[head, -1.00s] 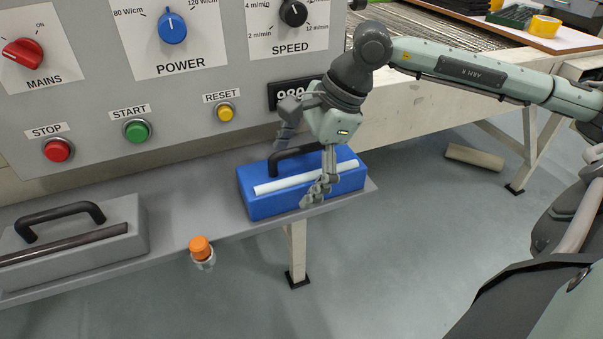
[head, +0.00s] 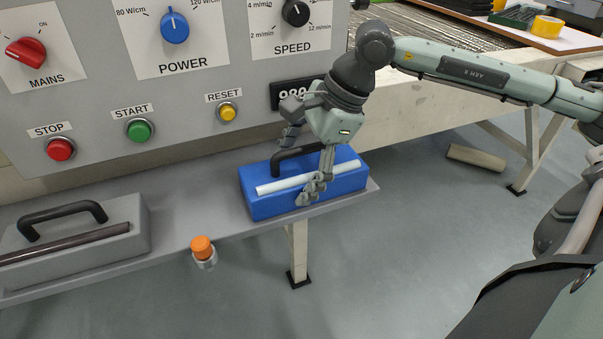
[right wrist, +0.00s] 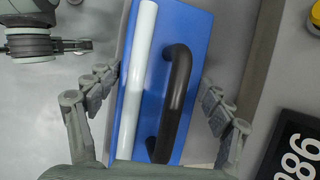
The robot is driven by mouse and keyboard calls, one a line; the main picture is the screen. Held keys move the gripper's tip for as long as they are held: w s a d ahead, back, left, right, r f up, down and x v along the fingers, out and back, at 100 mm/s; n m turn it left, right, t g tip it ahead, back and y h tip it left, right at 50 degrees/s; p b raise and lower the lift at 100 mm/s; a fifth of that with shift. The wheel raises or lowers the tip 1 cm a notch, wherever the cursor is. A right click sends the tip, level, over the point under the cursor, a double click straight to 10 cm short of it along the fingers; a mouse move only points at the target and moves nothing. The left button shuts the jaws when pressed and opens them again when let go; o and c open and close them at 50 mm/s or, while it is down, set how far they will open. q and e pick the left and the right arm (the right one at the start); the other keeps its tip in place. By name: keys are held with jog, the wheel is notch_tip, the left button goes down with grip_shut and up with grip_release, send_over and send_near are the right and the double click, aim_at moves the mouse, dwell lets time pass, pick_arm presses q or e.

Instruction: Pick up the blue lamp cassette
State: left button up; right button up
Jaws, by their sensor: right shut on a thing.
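The blue lamp cassette (head: 264,206) is a blue block with a white tube along its front and a black handle on top. It sits at the right end of the grey shelf in the head view. My right gripper (head: 300,166) comes down over it from above, one finger at the front side, the other behind. The right wrist view shows the cassette (right wrist: 195,50) between the two fingers of the gripper (right wrist: 160,84), tube and handle between them. The gripper is shut on the cassette's sides.
A grey cassette (head: 130,240) with a dark tube lies left on the shelf (head: 180,206). An orange-capped item (head: 202,247) is at the shelf's front edge. The control panel (head: 80,115) with knobs and buttons stands close behind. Open floor lies in front.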

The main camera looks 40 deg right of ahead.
aim_at(293, 150)
jog(key=shift+r, duration=0.1)
jog(key=shift+r, duration=0.65)
notch_tip(293, 150, up, 3)
jog(key=shift+w+f, duration=0.1)
jog(key=w+a+r+p, duration=0.1)
jog(key=a+r, duration=0.2)
jog(key=a, duration=0.3)
jog(key=w+a+r, duration=0.2)
jog(key=a+r, duration=0.2)
jog(key=a, duration=0.1)
pick_arm(q)
notch_tip(293, 150, down, 8)
jog(key=b, duration=0.4)
jog(key=shift+w+f, duration=0.15)
jog(key=shift+w, duration=0.15)
pick_arm(e)
jog(key=s+a, duration=0.3)
jog(key=s, duration=0.9)
jog(key=shift+f, duration=0.15)
pick_arm(q)
jog(key=shift+s, duration=0.1)
